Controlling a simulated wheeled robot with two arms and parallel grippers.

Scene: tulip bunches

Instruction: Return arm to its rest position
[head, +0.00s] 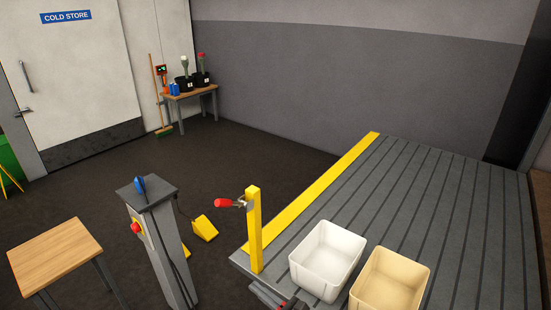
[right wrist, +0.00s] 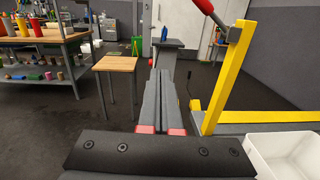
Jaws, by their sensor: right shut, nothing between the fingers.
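My right gripper (head: 262,289) shows at the bottom edge of the head view, in front of the grey slatted platform (head: 455,200) and left of the white bin. Only a small part of it is in that view. In the right wrist view its dark fingers (right wrist: 163,90) point forward, pressed together with nothing between them. There they point toward the grey pedestal. My left gripper is not in view.
A yellow post (head: 255,230) with a red handle stands close by the gripper. A white bin (head: 328,255) and a cream bin (head: 390,280) are on the platform. A grey pedestal (head: 165,240) and a wooden stool (head: 55,252) stand left. Dark floor lies beyond.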

